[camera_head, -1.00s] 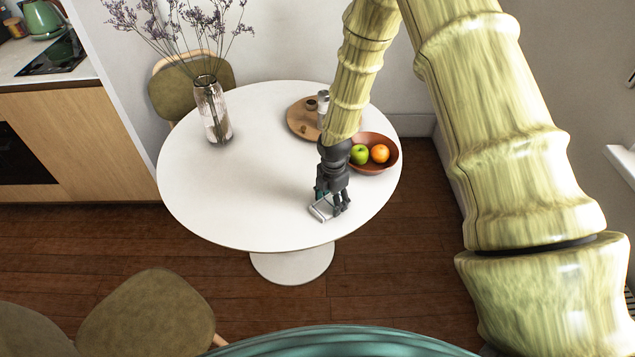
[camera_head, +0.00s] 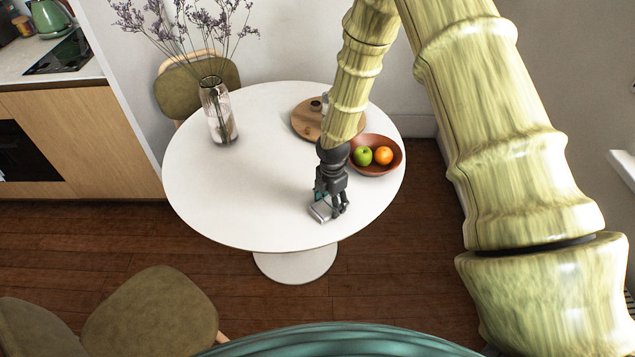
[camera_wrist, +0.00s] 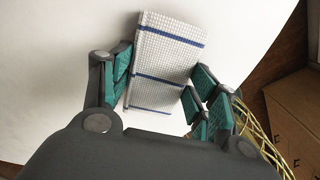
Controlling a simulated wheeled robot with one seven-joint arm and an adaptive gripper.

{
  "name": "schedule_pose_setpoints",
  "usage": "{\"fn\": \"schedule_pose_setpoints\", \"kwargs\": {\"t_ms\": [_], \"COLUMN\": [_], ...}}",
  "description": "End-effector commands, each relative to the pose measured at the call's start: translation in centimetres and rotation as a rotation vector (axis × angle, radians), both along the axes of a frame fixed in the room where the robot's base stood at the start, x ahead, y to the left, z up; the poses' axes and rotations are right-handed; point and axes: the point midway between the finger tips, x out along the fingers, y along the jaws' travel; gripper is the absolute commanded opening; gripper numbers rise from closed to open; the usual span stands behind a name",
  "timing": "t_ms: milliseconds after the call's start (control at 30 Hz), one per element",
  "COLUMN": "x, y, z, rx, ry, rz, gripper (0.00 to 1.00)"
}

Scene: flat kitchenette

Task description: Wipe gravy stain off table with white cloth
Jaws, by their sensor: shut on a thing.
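The white cloth (camera_wrist: 166,55) is folded into a small block with blue stripes and a waffle weave. My gripper (camera_wrist: 160,88) is shut on it, with a finger on each side. In the head view the cloth (camera_head: 321,211) is at or just above the white round table (camera_head: 250,200), near its front right part, under my gripper (camera_head: 329,207). I cannot tell whether the cloth touches the tabletop. No gravy stain shows clearly on the visible tabletop; the area under the cloth and gripper is hidden.
A brown bowl (camera_head: 372,171) with a green apple (camera_head: 363,156) and an orange (camera_head: 383,155) stands close behind my gripper. A round wooden board (camera_head: 303,120) lies behind it. A glass vase (camera_head: 218,115) with dried flowers stands at the back left. The left and middle tabletop is clear.

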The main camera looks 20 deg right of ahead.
Motion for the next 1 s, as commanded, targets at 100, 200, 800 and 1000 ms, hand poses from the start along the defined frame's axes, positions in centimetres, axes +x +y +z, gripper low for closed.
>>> {"fn": "schedule_pose_setpoints", "kwargs": {"t_ms": [100,200,800,1000], "x": [0.0,-0.1,-0.2,-0.1], "y": [0.8,1.4,1.9,2.0], "z": [0.1,-0.3,5.3,7.1], "rx": [0.0,0.001,0.0,0.0], "ry": [-0.001,0.001,-0.001,-0.001], "rz": [-0.004,-0.007,-0.019,-0.018], "gripper": [0.3,0.3,0.3,0.3]}}
